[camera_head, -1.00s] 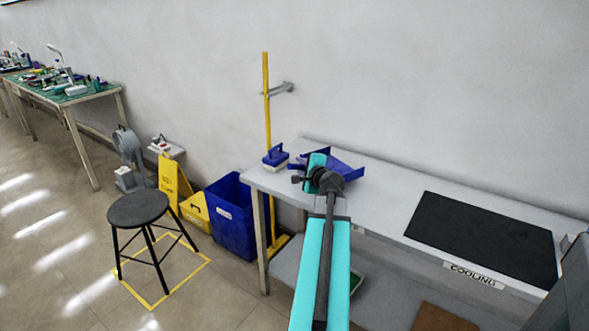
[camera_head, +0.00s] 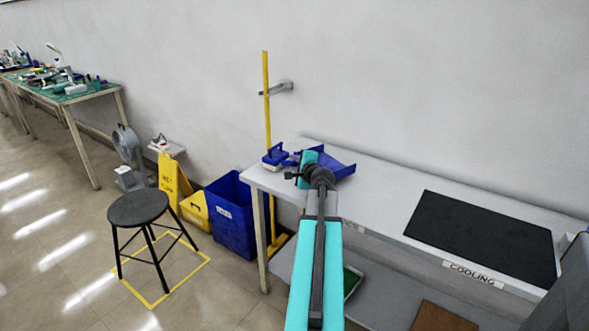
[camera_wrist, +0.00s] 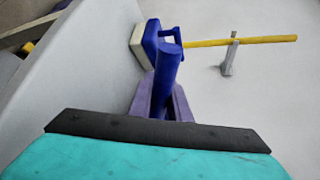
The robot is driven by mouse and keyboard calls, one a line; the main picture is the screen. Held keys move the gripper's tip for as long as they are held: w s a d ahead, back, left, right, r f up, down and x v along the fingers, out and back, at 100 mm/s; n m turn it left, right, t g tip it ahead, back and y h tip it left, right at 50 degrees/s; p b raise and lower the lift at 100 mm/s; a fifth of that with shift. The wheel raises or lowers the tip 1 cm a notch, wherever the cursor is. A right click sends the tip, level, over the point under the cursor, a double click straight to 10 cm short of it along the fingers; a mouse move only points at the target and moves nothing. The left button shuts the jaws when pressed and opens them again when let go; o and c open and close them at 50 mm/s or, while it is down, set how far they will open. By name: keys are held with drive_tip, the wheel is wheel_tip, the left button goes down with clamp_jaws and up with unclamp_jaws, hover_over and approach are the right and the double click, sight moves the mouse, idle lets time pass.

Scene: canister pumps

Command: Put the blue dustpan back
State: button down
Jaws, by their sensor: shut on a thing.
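The blue dustpan (camera_head: 338,166) is at the left part of the grey table, partly hidden behind my wrist. I cannot tell whether it touches the tabletop or hangs just above it. My gripper (camera_wrist: 163,95) is shut on its blue handle (camera_wrist: 167,68), which sticks up between the fingers in the wrist view. In the head view my wrist hides most of the fingers. A blue scrub brush (camera_head: 275,158) with a pale base stands just left of the dustpan. It also shows beyond the handle in the wrist view (camera_wrist: 150,42).
The grey table (camera_head: 385,190) carries a black mat (camera_head: 483,235) on its right. A yellow pole (camera_head: 266,110) stands at a wall bracket (camera_head: 282,88) behind the table's left end. A blue bin (camera_head: 232,215), yellow sign (camera_head: 172,180) and black stool (camera_head: 138,208) stand left.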

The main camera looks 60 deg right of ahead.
drive_tip(key=shift+f, duration=1.25)
drive_tip(key=c, duration=1.7)
unclamp_jaws()
drive_tip(key=shift+f, duration=0.1)
drive_tip(key=shift+o, duration=0.2)
drive_tip(key=shift+v, duration=4.85)
drive_tip(key=shift+w+d+f+b, duration=0.1)
drive_tip(key=shift+f+b, duration=0.05)
drive_tip(key=shift+b, duration=1.2)
drive_tip(key=b+v, duration=0.2)
drive_tip(key=b, duration=0.4)
drive_tip(key=shift+s+a+r+b, duration=0.25)
drive_tip(key=shift+b, duration=0.1)
